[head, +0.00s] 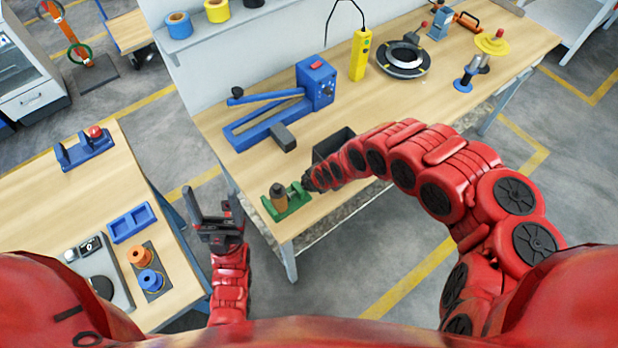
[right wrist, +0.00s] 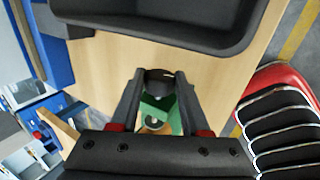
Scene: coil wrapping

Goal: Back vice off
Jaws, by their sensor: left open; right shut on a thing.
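The small green vice (head: 295,203) stands near the front left corner of the long wooden bench, with a brown cylindrical piece (head: 279,198) at its jaws. My right gripper (head: 308,184) is at the vice's right end. In the right wrist view, my right gripper (right wrist: 158,88) is shut on a dark knob (right wrist: 158,76), with the green vice body (right wrist: 150,106) just beyond it. Whether the brown piece touches both jaws is hard to tell. My left gripper (head: 212,212) is open and empty, over the gap between the two tables.
A black bin (head: 333,143) stands right behind the vice; it also shows close to the gripper in the right wrist view (right wrist: 165,38). A blue lever machine (head: 290,105) stands behind it. The left table (head: 100,205) holds a blue tray (head: 131,222) and spools.

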